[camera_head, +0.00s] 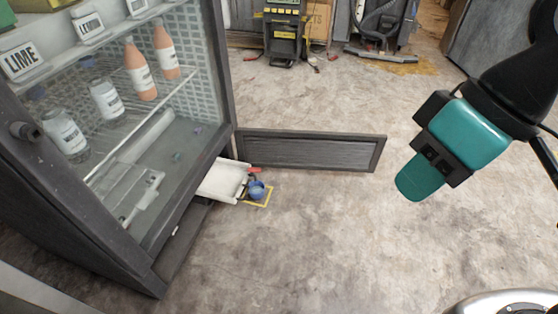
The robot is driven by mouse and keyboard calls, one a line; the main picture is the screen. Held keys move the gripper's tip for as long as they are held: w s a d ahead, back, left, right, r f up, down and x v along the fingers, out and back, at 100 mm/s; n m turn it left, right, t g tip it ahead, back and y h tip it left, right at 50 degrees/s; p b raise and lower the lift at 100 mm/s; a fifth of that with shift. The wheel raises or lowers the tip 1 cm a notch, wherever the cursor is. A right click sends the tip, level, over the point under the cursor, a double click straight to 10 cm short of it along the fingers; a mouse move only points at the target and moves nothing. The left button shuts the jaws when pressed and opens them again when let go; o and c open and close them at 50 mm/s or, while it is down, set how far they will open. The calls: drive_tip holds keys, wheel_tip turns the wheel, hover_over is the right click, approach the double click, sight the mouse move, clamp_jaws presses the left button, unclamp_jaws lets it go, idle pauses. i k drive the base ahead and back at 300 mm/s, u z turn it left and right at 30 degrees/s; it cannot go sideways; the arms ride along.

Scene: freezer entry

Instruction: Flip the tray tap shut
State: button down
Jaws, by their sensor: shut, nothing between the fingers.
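A white tray (223,180) sticks out low at the bottom right of the glass-fronted cabinet. At its outer end is a small red piece (255,170) that looks like the tap's lever; its exact position is too small to tell. A small blue object (257,189) is beside the tray's end, over a yellow outline (262,203) on the floor. My gripper (414,188), teal and black, is shut and empty at the right, in the air, well apart from the tray and the red piece.
The cabinet (160,225) fills the left, with bottles (139,70) on a rack inside. A low grey panel (318,151) stands out from its base, behind the tray. The concrete floor (320,240) is clear between tray and gripper. Equipment (284,30) stands at the back.

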sight(252, 170)
drive_tip(key=u, duration=0.05)
drive_tip(key=i, duration=0.7)
drive_tip(key=u, duration=0.65)
drive_tip(key=i, duration=0.5)
drive_tip(key=u, duration=0.5)
